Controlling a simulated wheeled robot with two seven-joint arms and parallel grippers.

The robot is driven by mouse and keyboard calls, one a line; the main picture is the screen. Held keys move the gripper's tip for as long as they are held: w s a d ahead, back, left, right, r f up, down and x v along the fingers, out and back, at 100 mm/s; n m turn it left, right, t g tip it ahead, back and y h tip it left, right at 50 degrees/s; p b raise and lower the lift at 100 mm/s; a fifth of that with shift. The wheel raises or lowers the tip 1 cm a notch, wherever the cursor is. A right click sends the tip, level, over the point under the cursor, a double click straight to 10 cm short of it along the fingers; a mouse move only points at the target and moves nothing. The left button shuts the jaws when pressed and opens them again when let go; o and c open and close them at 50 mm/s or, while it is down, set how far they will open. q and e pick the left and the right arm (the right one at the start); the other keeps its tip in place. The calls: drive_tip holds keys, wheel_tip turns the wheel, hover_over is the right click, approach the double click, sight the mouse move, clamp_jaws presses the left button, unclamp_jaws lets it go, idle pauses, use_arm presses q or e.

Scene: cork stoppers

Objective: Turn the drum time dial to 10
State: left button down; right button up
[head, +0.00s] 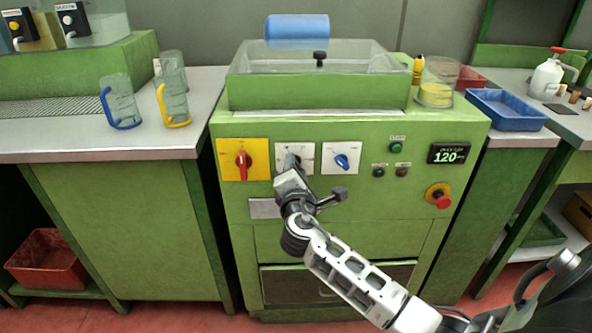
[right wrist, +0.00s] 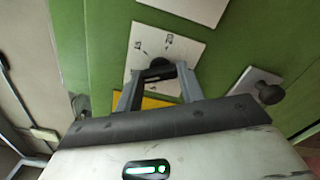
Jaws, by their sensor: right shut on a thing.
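The green machine's front carries a white dial plate (head: 307,153) between the yellow plate and the blue-knob plate. My right gripper (head: 290,164) is at this middle plate and hides most of its dial in the head view. In the right wrist view, a dark knob (right wrist: 159,66) sits on the white plate (right wrist: 140,46). The fingers of my right gripper (right wrist: 158,82) are shut on this knob, one on each side. My left gripper is not in view.
A red switch (head: 243,160) is on the left and a blue knob (head: 342,161) on the right. A display (head: 449,154) reads 120. A red stop button (head: 442,201) is farther right. A dark-ended handle (head: 339,194) stands out below the dials, close to my right gripper.

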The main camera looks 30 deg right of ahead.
drive_tip(key=o, duration=1)
drive_tip(key=v, duration=1.6)
